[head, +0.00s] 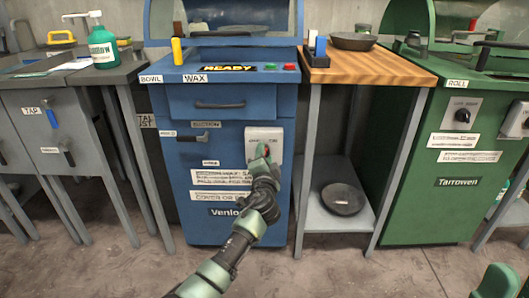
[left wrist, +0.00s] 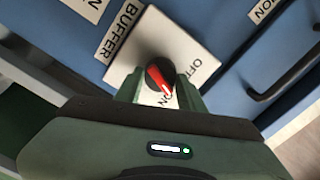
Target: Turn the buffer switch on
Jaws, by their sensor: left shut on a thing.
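The buffer switch (left wrist: 158,74) is a round black knob with a red pointer stripe, on a white plate (left wrist: 190,55) marked OFF and ON. A BUFFER label (left wrist: 118,30) is beside the plate. In the head view the plate (head: 277,134) is on the front of the blue Venlo machine (head: 215,228). My left gripper (head: 263,152) is at the plate and covers most of the knob. In the left wrist view its fingers (left wrist: 160,88) are shut on the knob, one on each side. The stripe slants toward the lower right; its exact setting is hard to tell.
A drawer with a dark handle (head: 220,105) is above the switch. A wooden-topped stand (head: 350,68) with a dark bowl (head: 343,199) on its lower shelf is to the right, then a green machine (head: 455,190). Grey cabinets (head: 55,130) stand left.

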